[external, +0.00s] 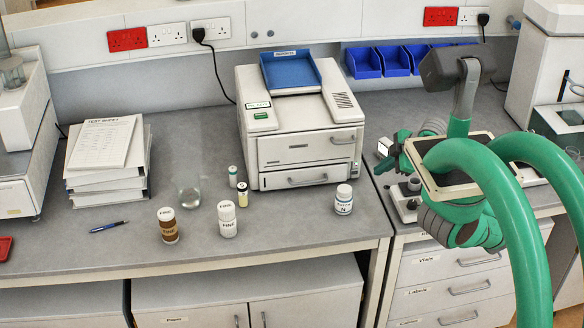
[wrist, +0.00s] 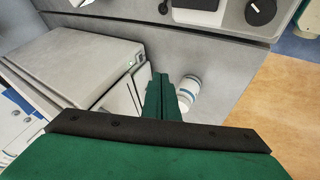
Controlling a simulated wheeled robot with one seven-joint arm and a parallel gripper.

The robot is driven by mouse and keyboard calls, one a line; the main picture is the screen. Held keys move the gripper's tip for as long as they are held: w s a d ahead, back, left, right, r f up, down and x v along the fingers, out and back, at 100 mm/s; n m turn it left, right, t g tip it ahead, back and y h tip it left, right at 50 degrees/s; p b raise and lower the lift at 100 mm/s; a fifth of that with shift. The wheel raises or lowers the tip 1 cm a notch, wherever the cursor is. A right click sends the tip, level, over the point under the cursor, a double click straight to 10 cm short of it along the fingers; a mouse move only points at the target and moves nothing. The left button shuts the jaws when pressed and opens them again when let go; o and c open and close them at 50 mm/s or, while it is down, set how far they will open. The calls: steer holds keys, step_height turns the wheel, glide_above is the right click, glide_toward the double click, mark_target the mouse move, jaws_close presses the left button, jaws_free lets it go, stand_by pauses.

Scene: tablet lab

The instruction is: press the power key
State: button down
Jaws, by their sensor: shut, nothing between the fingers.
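The white bench machine (external: 296,110) stands on the grey bench in the external view, with a blue tray on top and drawers in front. A small green-marked panel (external: 262,116) is on its top left; I cannot tell whether it is the power key. In the wrist view the machine (wrist: 80,65) lies to the left, with a small pale greenish spot (wrist: 133,62) near its edge, too small to identify. My gripper (external: 383,166) is right of the machine, above the bench. Its green fingers (wrist: 161,88) are together and empty. They partly cover the white bottle in the wrist view.
The white bottle with a blue band (external: 343,199) stands before the machine's right corner; it also shows in the wrist view (wrist: 189,88). Other small bottles (external: 227,219) and a clear beaker (external: 188,192) stand farther left. Blue bins (external: 363,62) hang behind. Small equipment stands on the right bench.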

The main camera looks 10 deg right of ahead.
mark_target(357, 172)
steer(key=x, duration=1)
steer(key=w, duration=0.3)
steer(key=shift+w, duration=0.5)
steer(key=shift+w+r, duration=0.15)
steer(key=shift+w, duration=0.75)
steer(key=shift+s, duration=0.1)
